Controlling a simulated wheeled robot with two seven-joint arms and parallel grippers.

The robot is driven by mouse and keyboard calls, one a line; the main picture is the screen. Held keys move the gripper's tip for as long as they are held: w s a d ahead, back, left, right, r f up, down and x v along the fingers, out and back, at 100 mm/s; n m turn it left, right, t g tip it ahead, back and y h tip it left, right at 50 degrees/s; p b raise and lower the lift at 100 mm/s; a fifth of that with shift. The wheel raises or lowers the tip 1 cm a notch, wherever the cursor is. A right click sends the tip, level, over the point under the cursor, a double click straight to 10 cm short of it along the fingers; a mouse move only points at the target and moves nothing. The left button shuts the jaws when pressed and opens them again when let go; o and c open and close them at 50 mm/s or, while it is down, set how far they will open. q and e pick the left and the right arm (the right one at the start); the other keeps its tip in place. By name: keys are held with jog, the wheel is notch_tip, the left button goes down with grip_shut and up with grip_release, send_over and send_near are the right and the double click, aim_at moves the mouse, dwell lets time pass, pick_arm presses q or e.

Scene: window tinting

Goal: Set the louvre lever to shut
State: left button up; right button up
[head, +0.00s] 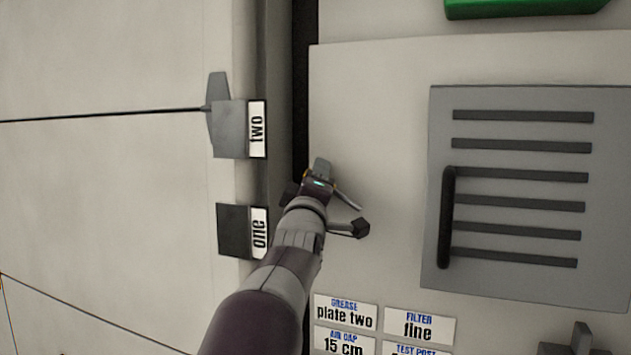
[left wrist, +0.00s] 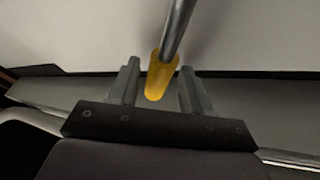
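In the left wrist view a metal lever rod (left wrist: 178,28) comes down from the top and ends in a yellow grip (left wrist: 160,78). The grip is between the two fingers of my left gripper (left wrist: 158,88), with a visible gap on each side. The fingers are open and stand either side of it. In the head view my left gripper (head: 322,172) is at the pale panel, left of the grey louvre plate (head: 440,120). My arm hides much of the lever there, so its setting cannot be read. My right gripper is not in view.
Plates labelled "two" (head: 232,130) and "one" (head: 234,228) stand left of my gripper, by a dark vertical gap. A black handle (head: 446,217) is on the louvre plate. Label cards (head: 346,312) are below. A green block (head: 525,8) is at the top.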

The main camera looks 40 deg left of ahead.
pick_arm(q)
jog(key=shift+s+d+f+b, duration=0.2)
jog(key=shift+s+b, duration=0.1)
jog(key=shift+b, duration=0.05)
jog(key=b+v, duration=0.6)
jog(key=v, duration=0.6)
jog(key=shift+b, duration=0.35)
jog(key=shift+r, duration=0.1)
